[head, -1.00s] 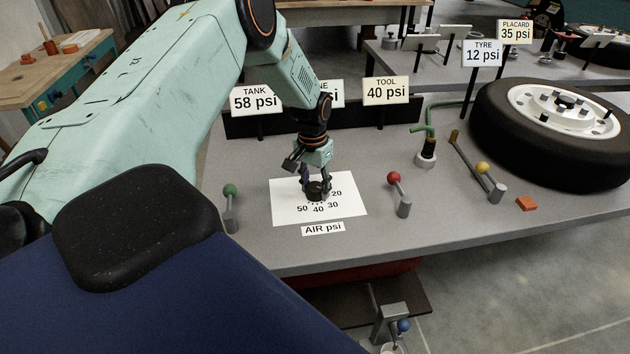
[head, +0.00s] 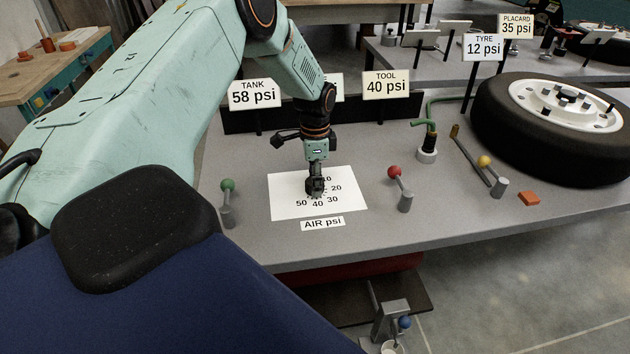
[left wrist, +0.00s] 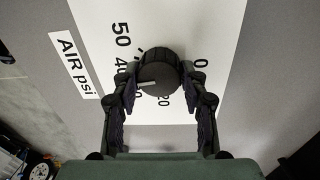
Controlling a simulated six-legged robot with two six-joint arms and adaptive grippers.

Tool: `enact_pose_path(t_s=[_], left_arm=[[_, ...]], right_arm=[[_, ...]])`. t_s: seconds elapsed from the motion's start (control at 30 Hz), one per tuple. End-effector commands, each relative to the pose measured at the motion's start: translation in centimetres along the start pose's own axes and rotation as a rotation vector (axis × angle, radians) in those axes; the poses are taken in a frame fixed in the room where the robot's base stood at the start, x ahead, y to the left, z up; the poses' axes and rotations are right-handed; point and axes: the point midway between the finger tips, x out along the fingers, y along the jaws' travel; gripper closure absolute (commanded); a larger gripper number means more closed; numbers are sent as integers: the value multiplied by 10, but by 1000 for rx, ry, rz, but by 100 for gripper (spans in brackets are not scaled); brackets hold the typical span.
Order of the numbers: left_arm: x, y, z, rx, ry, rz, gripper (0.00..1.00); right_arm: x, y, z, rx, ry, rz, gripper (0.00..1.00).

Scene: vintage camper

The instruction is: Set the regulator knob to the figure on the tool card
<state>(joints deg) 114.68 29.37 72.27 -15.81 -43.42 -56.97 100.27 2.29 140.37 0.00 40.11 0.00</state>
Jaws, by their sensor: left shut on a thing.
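The regulator knob (left wrist: 160,72) is a dark ribbed cylinder on a white dial sheet (head: 284,207). My left gripper (head: 316,188) points down at the dial and is shut on the knob, one finger on each side in the left wrist view. A pale pointer line on the knob top points left in that view, roughly between the 40 and the partly hidden 30; the exact reading is unclear. The tool card (head: 386,84) reads 40 psi. My right gripper is not in view.
Cards read TANK 58 psi (head: 254,94), TYRE 12 psi (head: 483,47) and PLACARD 35 psi (head: 516,27). Green (head: 227,186), red (head: 394,171) and yellow (head: 484,162) ball levers stand on the grey bench. A wheel (head: 550,135) lies at right.

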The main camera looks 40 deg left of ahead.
Motion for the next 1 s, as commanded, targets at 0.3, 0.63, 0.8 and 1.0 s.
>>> enact_pose_path(t_s=[0.3, 0.63, 0.8, 1.0], left_arm=[[-1, -1, -1, 115, -3, -4, 88], [-1, 0, -2, 138, -4, -4, 88], [-1, 0, -2, 137, -4, -4, 88], [-1, 0, -1, 137, -5, -3, 44]], right_arm=[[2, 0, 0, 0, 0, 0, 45], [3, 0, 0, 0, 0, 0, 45], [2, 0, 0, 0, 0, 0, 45], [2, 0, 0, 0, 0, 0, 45]])
